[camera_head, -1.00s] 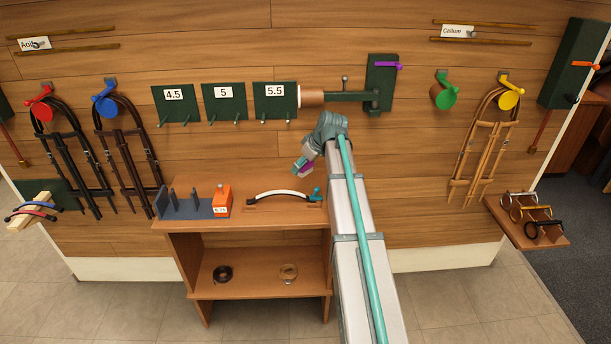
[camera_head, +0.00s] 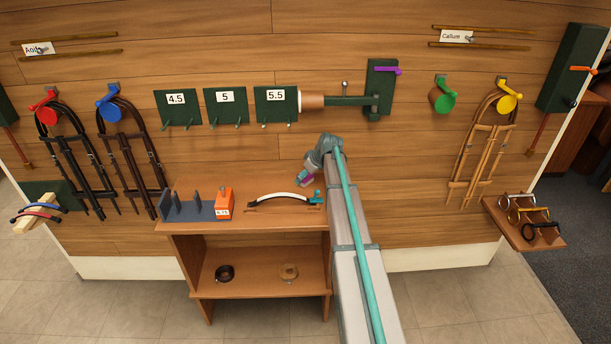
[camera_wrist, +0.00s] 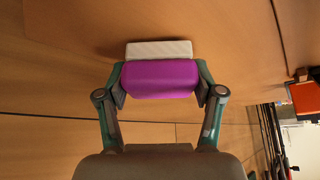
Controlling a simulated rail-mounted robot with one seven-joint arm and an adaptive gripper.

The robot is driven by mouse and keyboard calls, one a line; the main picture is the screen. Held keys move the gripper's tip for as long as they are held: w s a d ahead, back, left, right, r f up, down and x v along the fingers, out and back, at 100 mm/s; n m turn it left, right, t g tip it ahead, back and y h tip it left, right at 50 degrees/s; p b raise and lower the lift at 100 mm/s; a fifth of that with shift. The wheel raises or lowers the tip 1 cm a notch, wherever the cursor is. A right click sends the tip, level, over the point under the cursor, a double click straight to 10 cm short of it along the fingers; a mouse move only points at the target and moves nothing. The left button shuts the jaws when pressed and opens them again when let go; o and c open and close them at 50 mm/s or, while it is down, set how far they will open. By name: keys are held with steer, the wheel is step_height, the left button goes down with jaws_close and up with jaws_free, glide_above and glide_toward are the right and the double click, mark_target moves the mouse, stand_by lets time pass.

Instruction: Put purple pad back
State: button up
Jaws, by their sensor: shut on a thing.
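The purple pad (camera_wrist: 159,80) is held between the two fingers of my gripper (camera_wrist: 160,88) in the wrist view. A pale ridged strip (camera_wrist: 158,49) lies along the pad's far edge, close to a wooden surface. In the head view my gripper (camera_head: 305,181) is just above the back right of the wooden bench, and only a small bit of the purple pad (camera_head: 306,180) shows there. I cannot tell whether the pad touches the wood.
On the bench top (camera_head: 270,221) are a black-and-white curved bar (camera_head: 277,198), an orange block (camera_head: 224,204) and a grey slotted rack (camera_head: 187,208). Green panels (camera_head: 225,106) hang on the wall.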

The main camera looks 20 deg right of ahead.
steer(key=shift+f, duration=0.2)
steer(key=shift+f, duration=0.2)
steer(key=o, duration=1)
steer(key=shift+r, duration=0.1)
steer(key=shift+r, duration=0.15)
steer(key=b+v, duration=0.2)
steer(key=v, duration=1)
steer(key=shift+s, duration=0.1)
